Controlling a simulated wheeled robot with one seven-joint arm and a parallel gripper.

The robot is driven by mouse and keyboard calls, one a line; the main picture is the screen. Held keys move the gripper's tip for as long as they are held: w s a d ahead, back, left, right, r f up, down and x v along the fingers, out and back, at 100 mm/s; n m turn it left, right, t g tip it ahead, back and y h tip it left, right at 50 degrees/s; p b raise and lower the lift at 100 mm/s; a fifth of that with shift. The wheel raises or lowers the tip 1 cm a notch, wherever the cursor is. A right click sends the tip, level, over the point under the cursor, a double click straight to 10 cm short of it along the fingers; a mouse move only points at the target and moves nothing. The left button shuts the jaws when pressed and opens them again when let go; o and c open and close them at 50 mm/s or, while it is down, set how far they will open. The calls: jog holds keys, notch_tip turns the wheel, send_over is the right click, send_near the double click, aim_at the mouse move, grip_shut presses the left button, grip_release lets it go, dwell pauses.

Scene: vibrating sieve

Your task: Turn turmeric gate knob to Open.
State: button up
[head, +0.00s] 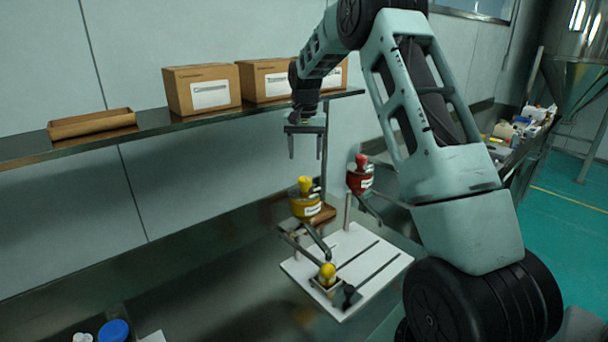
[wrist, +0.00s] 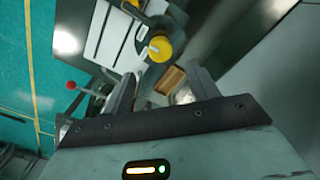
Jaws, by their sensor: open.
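My gripper (head: 305,150) is open and empty, its fingers pointing down, above the yellow hopper in the head view. Its two fingers also show in the wrist view (wrist: 161,78). The yellow hopper (head: 306,207) has a pale label and a yellow knob (head: 304,184) on top. A second yellow knob (head: 327,271) sits on a white plate (head: 367,243) below. In the wrist view a yellow round part (wrist: 161,49) with a pale bar lies beyond the fingertips, apart from them. I cannot read the labels or any gate marking.
A red-topped hopper (head: 360,180) stands right of the yellow one. A black knob (head: 349,293) is on the plate's front edge. A shelf (head: 185,124) with cardboard boxes (head: 202,88) runs along the wall at gripper height. The counter left of the plate is mostly clear.

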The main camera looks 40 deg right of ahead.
aim_at(305, 178)
notch_tip(305, 178, down, 9)
jog(key=shift+r+p, duration=0.1)
jog(key=shift+p, duration=1.1)
jog(key=c, duration=1)
